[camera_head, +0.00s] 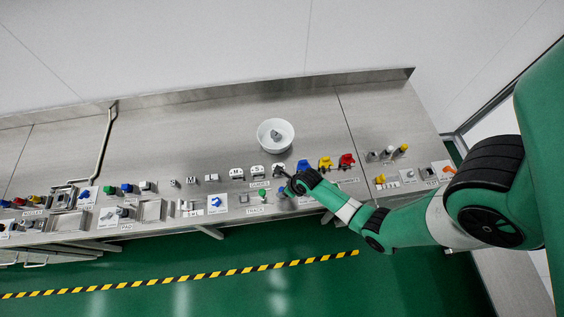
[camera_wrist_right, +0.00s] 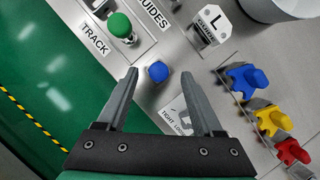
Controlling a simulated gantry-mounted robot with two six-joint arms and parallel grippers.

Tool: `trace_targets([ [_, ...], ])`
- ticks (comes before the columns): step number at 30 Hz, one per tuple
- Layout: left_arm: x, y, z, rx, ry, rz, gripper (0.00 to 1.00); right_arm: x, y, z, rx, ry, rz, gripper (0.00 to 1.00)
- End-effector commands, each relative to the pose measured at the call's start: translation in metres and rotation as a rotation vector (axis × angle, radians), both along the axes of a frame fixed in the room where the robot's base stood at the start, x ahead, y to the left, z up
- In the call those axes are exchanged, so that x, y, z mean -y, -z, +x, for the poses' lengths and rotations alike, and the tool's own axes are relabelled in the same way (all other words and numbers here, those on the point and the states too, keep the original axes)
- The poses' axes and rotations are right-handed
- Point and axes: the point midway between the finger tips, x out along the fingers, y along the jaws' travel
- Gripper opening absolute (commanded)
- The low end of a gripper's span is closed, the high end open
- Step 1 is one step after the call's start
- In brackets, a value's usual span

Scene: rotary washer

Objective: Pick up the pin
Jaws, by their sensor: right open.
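A small part with a blue faceted head (camera_wrist_right: 158,72), which looks like the pin, sits on the steel worktop in the right wrist view. I cannot see its shaft below the head. My right gripper (camera_wrist_right: 159,76) is open, with one finger on each side of the blue head and nothing held between them. In the head view, my right gripper (camera_head: 290,186) is low over the front part of the bench. My left gripper is not in view.
A green-topped knob (camera_wrist_right: 121,25) stands beside the TRACK label. Blue (camera_wrist_right: 245,79), yellow (camera_wrist_right: 270,119) and red (camera_wrist_right: 291,151) parts stand in a row at the right.

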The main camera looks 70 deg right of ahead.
Motion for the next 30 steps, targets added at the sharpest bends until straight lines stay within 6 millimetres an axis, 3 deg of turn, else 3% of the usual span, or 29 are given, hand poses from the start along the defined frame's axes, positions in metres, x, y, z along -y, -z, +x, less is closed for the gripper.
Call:
trace_targets([
  [1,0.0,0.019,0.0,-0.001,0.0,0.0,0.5,0.0,0.018,0.003,0.001,-0.001,-0.001,0.68],
  [3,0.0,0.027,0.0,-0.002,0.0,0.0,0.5,0.001,0.027,0.007,0.0,0.0,0.0,0.68],
  [7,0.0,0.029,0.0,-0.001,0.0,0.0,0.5,0.003,0.037,0.012,-0.002,0.001,0.001,0.68],
  [14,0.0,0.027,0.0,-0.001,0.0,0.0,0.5,0.003,0.036,0.013,0.0,0.001,0.0,0.68],
  [25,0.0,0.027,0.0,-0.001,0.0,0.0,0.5,0.003,0.036,0.013,0.0,0.001,0.0,0.01],
  [30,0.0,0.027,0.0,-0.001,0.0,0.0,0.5,0.003,0.036,0.013,0.0,0.001,0.0,0.0],
])
